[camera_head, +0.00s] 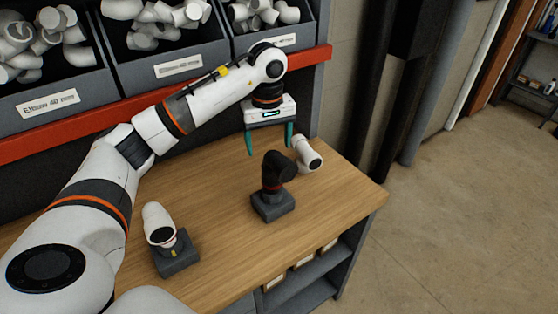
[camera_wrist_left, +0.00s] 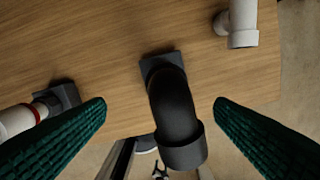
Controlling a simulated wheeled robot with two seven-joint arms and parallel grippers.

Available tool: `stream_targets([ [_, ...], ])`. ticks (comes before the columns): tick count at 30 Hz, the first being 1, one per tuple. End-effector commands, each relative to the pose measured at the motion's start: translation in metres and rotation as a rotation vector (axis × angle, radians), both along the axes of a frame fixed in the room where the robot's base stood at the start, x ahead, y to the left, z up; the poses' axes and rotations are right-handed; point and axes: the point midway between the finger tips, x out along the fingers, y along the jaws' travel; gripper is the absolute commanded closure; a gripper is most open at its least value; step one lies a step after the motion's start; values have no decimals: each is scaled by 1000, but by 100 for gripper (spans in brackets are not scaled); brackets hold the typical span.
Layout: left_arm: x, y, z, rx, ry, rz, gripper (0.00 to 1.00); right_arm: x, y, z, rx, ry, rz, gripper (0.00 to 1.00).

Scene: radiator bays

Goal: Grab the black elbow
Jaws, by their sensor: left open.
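The black elbow (camera_head: 274,170) sits on a dark grey block on the wooden bench, near the bench's front edge. My left gripper (camera_head: 269,147) is open, with green fingers pointing down, above and a little behind the elbow in the head view. In the left wrist view the elbow (camera_wrist_left: 175,105) shows between the two green fingertips (camera_wrist_left: 160,108), and neither finger touches it. The fingers are empty. My right gripper is not in view.
A white elbow (camera_head: 308,154) lies on the bench just right of the black one. Another white elbow (camera_head: 158,224) stands on a grey block (camera_head: 176,254) at the left. Bins of white fittings (camera_head: 165,66) stand behind a red rail (camera_head: 105,118). Bench between the blocks is clear.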

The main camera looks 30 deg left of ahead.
Motion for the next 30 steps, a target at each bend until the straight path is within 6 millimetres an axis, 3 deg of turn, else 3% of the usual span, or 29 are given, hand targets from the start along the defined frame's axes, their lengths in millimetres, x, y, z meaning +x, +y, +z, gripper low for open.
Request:
stream_targets([
  [3,0,0,-16,0,3,-1,23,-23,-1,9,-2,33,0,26],
  [6,0,-1,-26,-2,1,-1,23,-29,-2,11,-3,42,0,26],
  [11,1,-2,-37,-2,3,-1,23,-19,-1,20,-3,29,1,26],
  [17,5,-4,-67,-3,3,1,23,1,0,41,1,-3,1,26],
  [21,6,-4,-80,-2,0,-1,23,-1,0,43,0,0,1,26],
  [28,6,-4,-83,-1,-2,-1,23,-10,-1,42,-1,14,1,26],
  [30,6,-4,-83,-1,-2,-1,32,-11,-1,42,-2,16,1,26],
])
